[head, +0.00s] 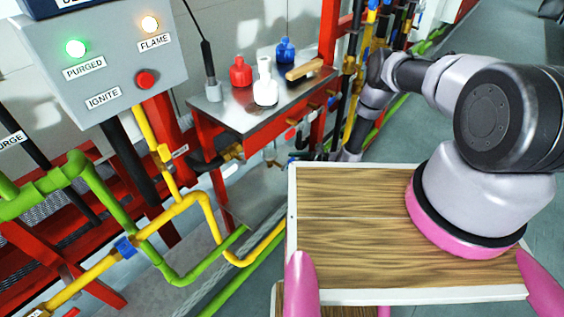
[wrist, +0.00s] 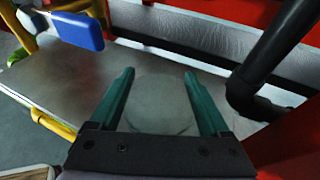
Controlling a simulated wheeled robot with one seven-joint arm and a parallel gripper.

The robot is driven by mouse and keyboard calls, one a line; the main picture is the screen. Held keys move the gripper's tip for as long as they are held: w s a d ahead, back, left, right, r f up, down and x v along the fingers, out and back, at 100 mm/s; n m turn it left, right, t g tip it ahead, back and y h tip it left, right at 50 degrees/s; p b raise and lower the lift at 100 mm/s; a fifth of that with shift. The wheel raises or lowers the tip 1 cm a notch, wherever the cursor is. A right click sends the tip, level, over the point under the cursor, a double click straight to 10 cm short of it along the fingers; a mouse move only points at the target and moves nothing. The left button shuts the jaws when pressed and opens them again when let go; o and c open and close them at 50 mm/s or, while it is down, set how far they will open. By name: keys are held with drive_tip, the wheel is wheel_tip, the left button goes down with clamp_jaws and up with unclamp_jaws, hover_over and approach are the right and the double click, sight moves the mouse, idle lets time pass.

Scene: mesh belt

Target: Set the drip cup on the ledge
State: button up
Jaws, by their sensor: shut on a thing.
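My gripper (wrist: 159,74) shows in the wrist view with two teal fingers, one on each side of a round, pale grey thing. This looks like the drip cup (wrist: 160,104), seen end-on and held between the fingers. Beneath and beyond it is a flat grey metal surface (wrist: 60,82), which looks like the ledge. I cannot tell whether the cup touches it. In the head view a low grey shelf (head: 262,190) shows under the metal bench. My arm reaches over to the bench's right side there; the gripper and cup cannot be made out in that view.
A black pipe (wrist: 268,62) stands close on the right in the wrist view, and a blue block (wrist: 78,30) at upper left. The bench (head: 222,112) holds red, white and blue bottles. Yellow and green pipes run at left. A wooden tray top (head: 350,245) is in front.

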drive_tip(key=a, duration=0.2)
drive_tip(key=w+a, duration=0.1)
drive_tip(key=a, duration=0.1)
drive_tip(key=shift+w+a, duration=0.15)
drive_tip(key=shift+a, duration=0.15)
drive_tip(key=shift+d+f, duration=0.2)
drive_tip(key=shift+f, duration=0.55)
drive_tip(key=shift+f, duration=0.15)
drive_tip(key=o, duration=1.2)
drive_tip(key=shift+c, duration=0.2)
